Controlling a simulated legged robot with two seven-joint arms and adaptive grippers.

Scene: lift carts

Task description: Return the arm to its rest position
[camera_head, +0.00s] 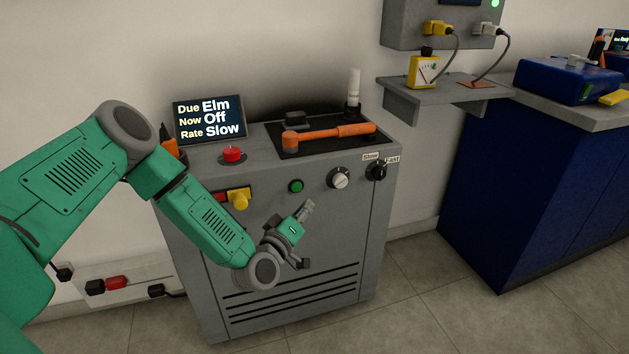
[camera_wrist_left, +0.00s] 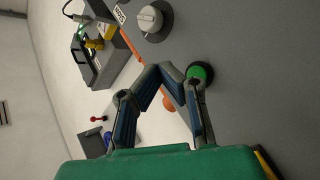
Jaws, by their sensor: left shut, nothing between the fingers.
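My left gripper (camera_head: 306,209) is in front of the grey cabinet, below the green button (camera_head: 296,186) and the white-faced knob (camera_head: 339,178). Its fingers are shut with nothing between them. In the left wrist view the closed fingertips (camera_wrist_left: 158,70) show beside the green button (camera_wrist_left: 201,72), with the white knob (camera_wrist_left: 150,19) beyond. I cannot tell the exact gap to the panel. My green left arm comes in from the left, bent at the elbow. My right gripper does not show.
The grey cabinet (camera_head: 330,240) bears a red button (camera_head: 232,154), yellow knob (camera_head: 239,199), black knob (camera_head: 376,170), orange hammer (camera_head: 330,134) and a display (camera_head: 209,119) reading "Due Elm, Now Off, Rate Slow". A shelf (camera_head: 440,95) and blue counter (camera_head: 530,200) stand right. Floor between is clear.

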